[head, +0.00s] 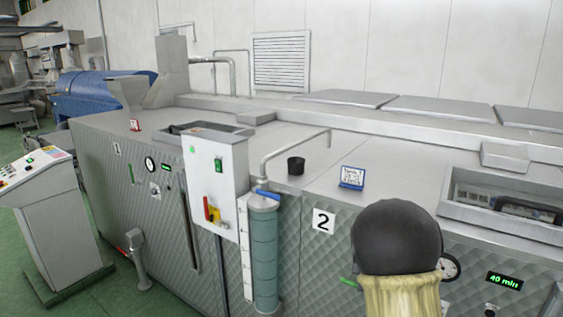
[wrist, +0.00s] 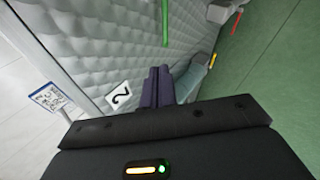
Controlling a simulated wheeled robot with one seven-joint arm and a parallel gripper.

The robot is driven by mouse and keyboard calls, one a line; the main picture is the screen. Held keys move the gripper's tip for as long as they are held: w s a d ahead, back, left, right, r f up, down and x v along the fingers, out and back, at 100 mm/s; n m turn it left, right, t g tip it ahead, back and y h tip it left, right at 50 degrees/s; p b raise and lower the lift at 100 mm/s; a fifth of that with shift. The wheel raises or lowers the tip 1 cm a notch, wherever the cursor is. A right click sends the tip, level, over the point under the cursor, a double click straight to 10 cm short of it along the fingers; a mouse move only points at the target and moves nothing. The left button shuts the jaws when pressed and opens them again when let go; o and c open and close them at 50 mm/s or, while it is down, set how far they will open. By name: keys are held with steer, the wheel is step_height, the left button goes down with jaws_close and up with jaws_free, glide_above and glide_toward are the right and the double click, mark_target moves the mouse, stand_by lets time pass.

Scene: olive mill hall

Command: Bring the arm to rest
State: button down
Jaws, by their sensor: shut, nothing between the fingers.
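My gripper (wrist: 159,72) shows in the wrist view. Its two dark purple fingers are side by side, shut and empty. They are beside the quilted metal front of the machine (wrist: 110,50), and I cannot tell how far from it. A dark rounded part with a pale yellowish sleeve, probably of my arm, stands at the lower right of the head view. My gripper is not visible in the head view.
The long steel machine (head: 300,240) fills the head view, with a "2" label (head: 323,221), a blue-framed card (head: 352,178), a dark cup (head: 296,165) and a teal cylinder (head: 264,255). A control console (head: 50,225) stands left.

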steer(key=s+a+m+g, duration=0.2)
steer(key=s+a+m, duration=0.1)
steer(key=s, duration=0.6)
steer(key=s+a+f+m+g+y+b, duration=0.1)
steer(key=s+a+m, duration=0.2)
steer(key=s+m, duration=0.3)
steer(key=s+a+m+g, duration=0.2)
steer(key=s+m, duration=0.3)
steer(key=s, duration=0.8)
steer(key=shift+a+f+g+y, duration=0.2)
steer(key=shift+a+g+y, duration=0.1)
steer(key=shift+a+y, duration=0.1)
